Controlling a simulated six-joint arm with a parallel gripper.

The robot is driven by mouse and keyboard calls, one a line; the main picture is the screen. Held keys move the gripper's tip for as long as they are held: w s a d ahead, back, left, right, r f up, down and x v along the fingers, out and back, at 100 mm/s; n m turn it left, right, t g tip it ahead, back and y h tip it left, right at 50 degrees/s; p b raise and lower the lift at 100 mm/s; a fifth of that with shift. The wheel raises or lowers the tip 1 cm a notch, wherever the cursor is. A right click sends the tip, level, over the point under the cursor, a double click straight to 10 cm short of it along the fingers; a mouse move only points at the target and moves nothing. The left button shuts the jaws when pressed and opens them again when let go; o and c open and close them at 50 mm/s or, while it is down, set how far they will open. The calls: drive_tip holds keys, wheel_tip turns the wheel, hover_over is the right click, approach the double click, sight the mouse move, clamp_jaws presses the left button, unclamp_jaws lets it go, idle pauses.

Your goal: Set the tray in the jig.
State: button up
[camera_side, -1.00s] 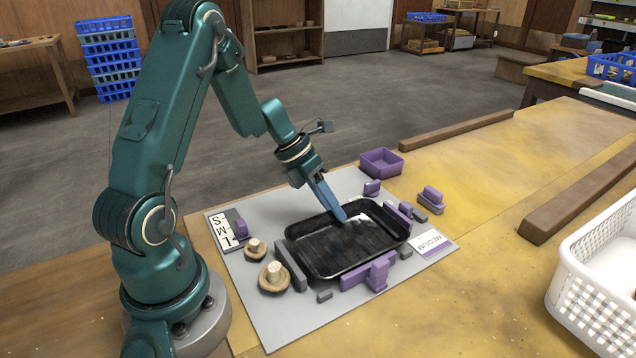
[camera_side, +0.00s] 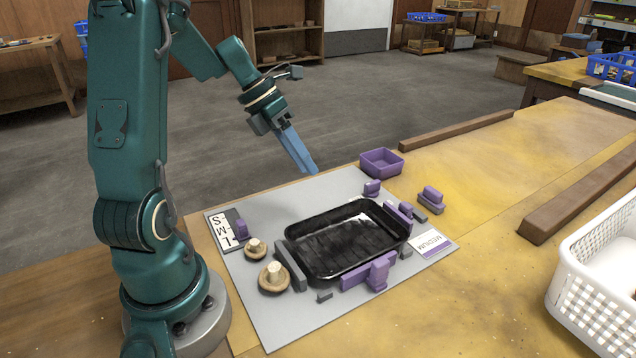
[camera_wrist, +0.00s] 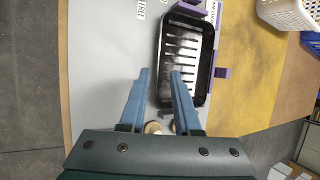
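The black tray (camera_side: 345,238) lies on the grey board, between grey stop blocks (camera_side: 290,266) on its left and purple jig blocks (camera_side: 369,275) along its front and right sides. It looks level; whether its underside is fully down cannot be told. My gripper (camera_side: 312,171) is in the air above and behind the tray, clear of it. In the wrist view my gripper (camera_wrist: 160,71) has its two blue fingers spread apart with nothing held between them. The tray (camera_wrist: 203,62) shows beyond the fingers there, partly covered by the right one.
Two brown mushrooms (camera_side: 273,277) (camera_side: 255,249) stand left of the tray. A purple bin (camera_side: 381,162) is behind it. A size label (camera_side: 222,230) and a MEDIUM card (camera_side: 432,243) lie on the board. A white crate (camera_side: 590,290) stands at right, near a wooden bar (camera_side: 580,200).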

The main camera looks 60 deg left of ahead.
drive_tip(key=s+d+r+n+y, duration=0.1)
drive_tip(key=s+d+n, duration=0.2)
drive_tip(key=n, duration=0.8)
drive_tip(key=s+d+r+n+y, duration=0.1)
drive_tip(key=s+d+r+n, duration=0.1)
drive_tip(key=s+d+n, duration=0.2)
drive_tip(key=s+d+r+n+t+y, duration=0.1)
drive_tip(key=s+d+n, duration=0.3)
drive_tip(key=n, duration=1.6)
drive_tip(key=d+y, duration=0.1)
drive_tip(key=d, duration=0.3)
drive_tip(key=shift+d+r, duration=0.35)
drive_tip(key=shift+r, duration=0.05)
